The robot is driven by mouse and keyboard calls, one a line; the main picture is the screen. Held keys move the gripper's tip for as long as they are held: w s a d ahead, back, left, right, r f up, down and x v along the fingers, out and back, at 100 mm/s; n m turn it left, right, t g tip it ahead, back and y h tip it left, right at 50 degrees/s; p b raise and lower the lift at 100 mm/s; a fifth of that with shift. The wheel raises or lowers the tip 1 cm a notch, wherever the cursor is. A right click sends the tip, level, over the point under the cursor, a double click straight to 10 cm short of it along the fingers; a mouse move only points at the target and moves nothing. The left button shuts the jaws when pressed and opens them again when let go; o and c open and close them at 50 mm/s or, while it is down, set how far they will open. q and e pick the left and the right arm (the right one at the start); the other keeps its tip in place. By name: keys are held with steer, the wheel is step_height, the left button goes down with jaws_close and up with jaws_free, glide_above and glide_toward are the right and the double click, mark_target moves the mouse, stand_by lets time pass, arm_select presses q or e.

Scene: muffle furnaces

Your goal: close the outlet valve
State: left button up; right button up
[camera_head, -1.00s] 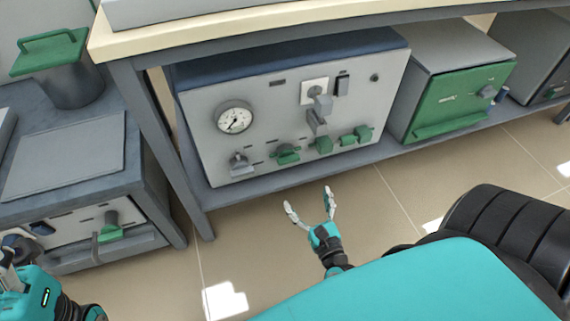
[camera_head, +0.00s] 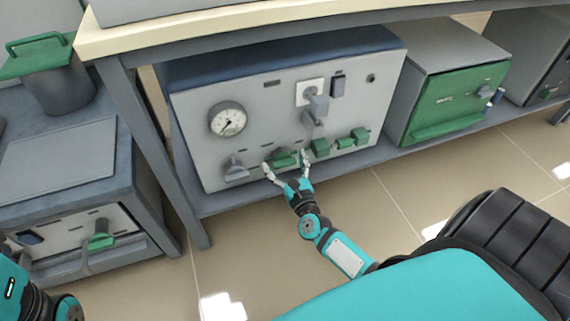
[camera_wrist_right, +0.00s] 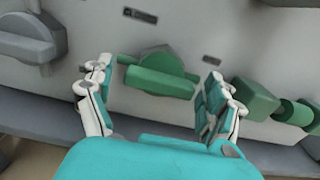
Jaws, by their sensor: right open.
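The grey control panel (camera_head: 258,105) of the unit under the bench carries a green valve handle (camera_head: 284,156) low in its middle. In the right wrist view this handle (camera_wrist_right: 160,82) lies nearly level, slightly tilted, on a round green base. Its label is too small to read. My right gripper (camera_head: 286,164) is open in front of this handle, with one finger to each side. In the right wrist view the fingers (camera_wrist_right: 156,78) show no clear contact with it. Only part of my left arm shows, at the lower left; its fingers are out of view.
A grey lever (camera_head: 236,170) sits left of the handle and a green knob (camera_head: 320,148) close to its right. A pressure gauge (camera_head: 227,120) is above. The bench leg (camera_head: 152,150) stands left of the unit. A green-fronted furnace (camera_head: 455,100) is at right.

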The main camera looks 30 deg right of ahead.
steer(key=shift+c, duration=0.4)
steer(key=c, duration=1.1)
